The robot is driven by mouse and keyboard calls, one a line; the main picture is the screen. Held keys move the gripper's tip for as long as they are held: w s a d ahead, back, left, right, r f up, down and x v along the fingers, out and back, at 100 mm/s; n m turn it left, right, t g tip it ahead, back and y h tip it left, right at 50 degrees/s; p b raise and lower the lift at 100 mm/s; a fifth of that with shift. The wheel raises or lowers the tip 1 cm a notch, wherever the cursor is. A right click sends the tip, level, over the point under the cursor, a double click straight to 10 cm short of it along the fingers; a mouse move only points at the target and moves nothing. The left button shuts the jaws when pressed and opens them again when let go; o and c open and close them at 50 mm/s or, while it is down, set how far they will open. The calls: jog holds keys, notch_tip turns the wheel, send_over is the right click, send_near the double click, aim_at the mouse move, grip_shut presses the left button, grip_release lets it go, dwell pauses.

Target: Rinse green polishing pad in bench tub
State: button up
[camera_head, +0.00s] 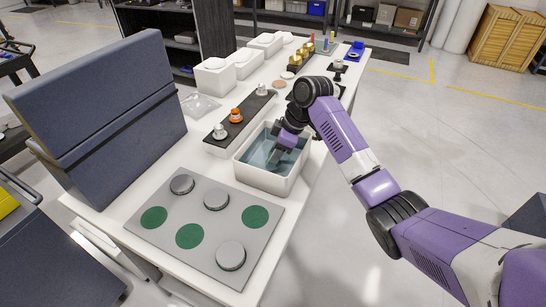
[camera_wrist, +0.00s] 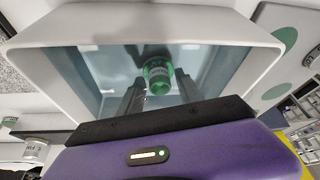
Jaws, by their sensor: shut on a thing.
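The bench tub (camera_head: 262,182) is a white open box on the bench, with blue-grey water in it. My gripper (camera_head: 278,155) reaches down into the tub from above, its fingers inside the walls. In the wrist view the tub (camera_wrist: 40,27) frames the two dark fingers. My gripper (camera_wrist: 158,88) is shut on the green polishing pad (camera_wrist: 158,84), a short green piece with a paler ribbed body, held between the fingertips inside the tub. How deep the pad sits in the water is hard to tell. In the head view the pad is hidden by my gripper.
A grey plate (camera_head: 205,207) with green discs and grey pucks lies in front of the tub. A dark rack (camera_head: 250,108) with an orange-based knob and silver knobs stands behind-left. A tall blue-grey panel (camera_head: 95,110) stands at left. White bins (camera_head: 214,77) line the back.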

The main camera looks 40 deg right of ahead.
jog(key=shift+w+d, duration=0.2)
jog(key=shift+d, duration=0.25)
jog(key=shift+s+a, duration=0.1)
jog(key=shift+a, duration=0.05)
jog(key=shift+s+a+p, duration=0.2)
jog(key=shift+a+p, duration=0.4)
jog(key=shift+w+d, duration=0.1)
jog(key=shift+d, duration=0.1)
jog(key=shift+w+d, duration=0.2)
jog(key=shift+d, duration=0.35)
dwell(0.4)
jog(key=shift+r+p, duration=3.7)
jog(key=shift+r, duration=1.35)
